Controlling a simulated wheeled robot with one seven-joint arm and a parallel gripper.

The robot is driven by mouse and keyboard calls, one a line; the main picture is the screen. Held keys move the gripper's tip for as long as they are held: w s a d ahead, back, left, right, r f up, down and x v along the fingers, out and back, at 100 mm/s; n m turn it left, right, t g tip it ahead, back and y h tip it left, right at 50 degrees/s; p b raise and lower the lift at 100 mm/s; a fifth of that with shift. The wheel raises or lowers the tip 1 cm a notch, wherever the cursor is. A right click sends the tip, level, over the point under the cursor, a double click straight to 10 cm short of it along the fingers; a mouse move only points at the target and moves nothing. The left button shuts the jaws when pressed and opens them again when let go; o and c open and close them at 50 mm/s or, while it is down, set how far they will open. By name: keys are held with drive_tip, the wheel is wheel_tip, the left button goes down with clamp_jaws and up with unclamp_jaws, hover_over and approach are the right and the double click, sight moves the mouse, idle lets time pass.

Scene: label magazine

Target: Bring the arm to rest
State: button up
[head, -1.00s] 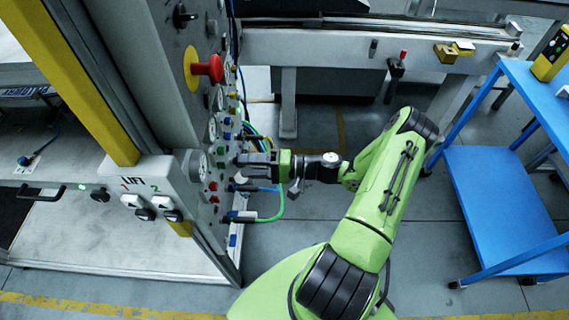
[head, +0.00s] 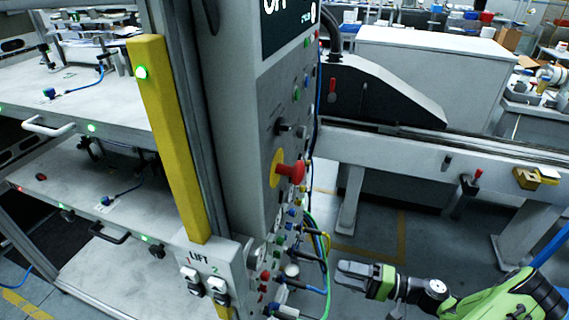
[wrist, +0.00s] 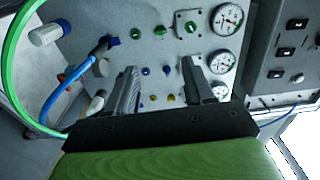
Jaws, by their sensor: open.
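My green arm (head: 505,302) reaches in from the lower right of the head view. My gripper (head: 350,274) is at its end, to the right of the control panel (head: 268,160) and apart from it. In the wrist view my gripper (wrist: 163,82) has its two dark fingers spread, with nothing between them. Beyond the fingers the panel face (wrist: 160,50) shows small coloured fittings and round gauges.
Blue and green hoses (head: 322,262) stick out of the panel close to my gripper. A red mushroom button (head: 290,172) juts out above. A grey conveyor rail (head: 400,150) runs behind. The floor (head: 380,225) between is clear.

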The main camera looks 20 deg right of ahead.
drive_tip(key=s+a+r+n+g+h+p, duration=0.2)
drive_tip(key=a+r+n+g+h+p, duration=0.2)
drive_tip(key=a+r+n+g+h, duration=0.5)
drive_tip(key=s+a+r+m+t+h+p, duration=0.1)
drive_tip(key=s+r, duration=0.4)
drive_tip(key=r, duration=0.5)
drive_tip(key=s+a+r+m+t+h+p, duration=0.1)
drive_tip(key=s+a+r+t+h+p, duration=0.1)
drive_tip(key=s+r, duration=0.4)
wheel_tip(320, 180, up, 4)
drive_tip(key=a+t+h, duration=0.1)
drive_tip(key=h, duration=0.1)
drive_tip(key=shift+s+h, duration=0.15)
drive_tip(key=shift+h, duration=0.15)
